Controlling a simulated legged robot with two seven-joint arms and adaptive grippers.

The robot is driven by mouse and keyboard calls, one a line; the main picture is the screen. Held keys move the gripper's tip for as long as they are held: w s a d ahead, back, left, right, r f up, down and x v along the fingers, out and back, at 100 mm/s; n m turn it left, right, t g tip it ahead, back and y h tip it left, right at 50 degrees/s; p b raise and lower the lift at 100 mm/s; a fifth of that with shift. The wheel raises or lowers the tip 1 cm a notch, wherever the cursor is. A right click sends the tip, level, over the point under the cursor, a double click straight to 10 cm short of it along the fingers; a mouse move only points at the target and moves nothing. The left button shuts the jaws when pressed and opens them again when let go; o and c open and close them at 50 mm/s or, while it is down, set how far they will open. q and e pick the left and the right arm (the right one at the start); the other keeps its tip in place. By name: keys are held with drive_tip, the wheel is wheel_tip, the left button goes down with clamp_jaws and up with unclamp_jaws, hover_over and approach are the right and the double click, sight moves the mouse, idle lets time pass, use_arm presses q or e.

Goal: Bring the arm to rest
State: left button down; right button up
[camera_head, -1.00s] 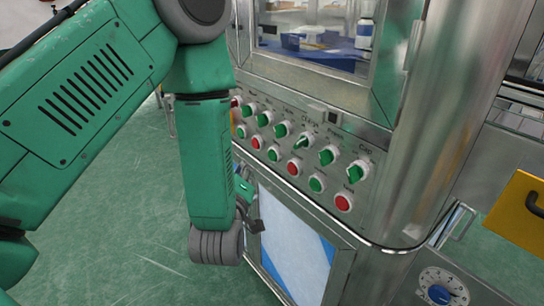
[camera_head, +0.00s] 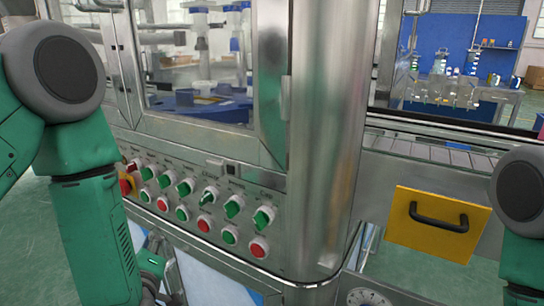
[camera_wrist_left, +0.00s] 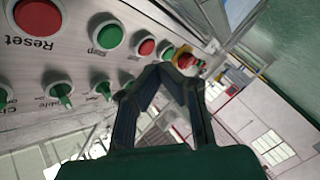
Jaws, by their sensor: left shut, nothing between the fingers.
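My left arm comes in at the left of the head view, its forearm hanging down in front of the machine. My left gripper (camera_head: 165,288) shows only in part behind the forearm, low and below the button panel (camera_head: 200,190). In the left wrist view, the fingers of my left gripper (camera_wrist_left: 160,70) come together at their tips. They are shut and empty, with the panel's buttons and switches beside and beyond them. Part of my right arm stands at the right edge of the head view. Its gripper is out of the picture.
The panel carries red and green buttons, green switches and a red-and-yellow knob (camera_head: 126,186). A steel corner post (camera_head: 330,140) stands right of it. A yellow panel with a black handle (camera_head: 440,222) is near my right arm. Open green floor (camera_head: 400,262) shows below.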

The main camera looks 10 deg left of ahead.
use_arm(q)
drive_tip(key=s+d+f+m+g+h+p, duration=0.25)
drive_tip(key=s+f+m+g, duration=0.25)
drive_tip(key=s+f, duration=0.35)
drive_tip(key=s+d+f+m+g+h+p, duration=0.1)
drive_tip(key=s+f+m+g+h+p, duration=0.2)
drive_tip(key=s+f+m+g, duration=0.65)
drive_tip(key=s, duration=0.9)
drive_tip(key=shift+s+d+f+h+p, duration=0.2)
drive_tip(key=shift+s+f+h+p, duration=0.05)
drive_tip(key=shift+s+h+p, duration=0.15)
drive_tip(key=shift+w, duration=0.1)
idle(1.1)
